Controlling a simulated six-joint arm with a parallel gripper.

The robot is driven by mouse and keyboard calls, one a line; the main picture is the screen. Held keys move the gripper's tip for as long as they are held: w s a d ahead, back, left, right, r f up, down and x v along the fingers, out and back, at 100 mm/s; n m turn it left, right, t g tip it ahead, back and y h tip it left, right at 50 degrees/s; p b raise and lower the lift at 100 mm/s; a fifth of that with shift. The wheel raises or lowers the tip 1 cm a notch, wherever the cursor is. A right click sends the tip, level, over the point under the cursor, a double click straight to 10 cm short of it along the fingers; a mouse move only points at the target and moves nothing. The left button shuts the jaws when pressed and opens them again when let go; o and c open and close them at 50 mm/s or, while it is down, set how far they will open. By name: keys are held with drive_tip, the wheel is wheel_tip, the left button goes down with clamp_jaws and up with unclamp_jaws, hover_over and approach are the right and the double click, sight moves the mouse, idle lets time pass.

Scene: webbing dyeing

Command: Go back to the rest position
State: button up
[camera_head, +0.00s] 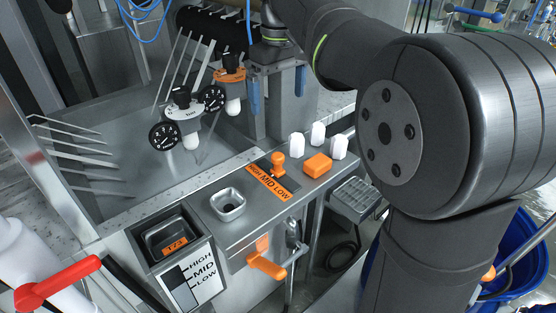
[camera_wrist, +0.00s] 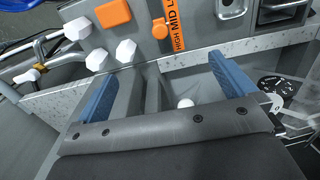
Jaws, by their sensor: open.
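My gripper (camera_head: 277,95) is above the back of the steel machine in the head view, with its two blue fingers spread and pointing down. In the wrist view my gripper (camera_wrist: 165,88) also shows its blue fingers wide apart, and I see nothing held between them. My arm comes in from the right and fills much of the head view. The front control panel (camera_head: 240,228) lies below and in front of the gripper, apart from it.
The panel carries an orange knob (camera_head: 278,163), an orange block (camera_head: 318,165), white knobs (camera_head: 297,145) and a square metal cup (camera_head: 228,204). Dial gauges (camera_head: 165,136) stand left of the gripper. A red handle (camera_head: 58,284) is at lower left. A blue bucket (camera_head: 520,262) is at right.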

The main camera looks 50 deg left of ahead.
drive_tip(key=shift+r, duration=0.8)
drive_tip(key=shift+f, duration=0.1)
drive_tip(key=shift+f, duration=1)
drive_tip(key=shift+f, duration=0.1)
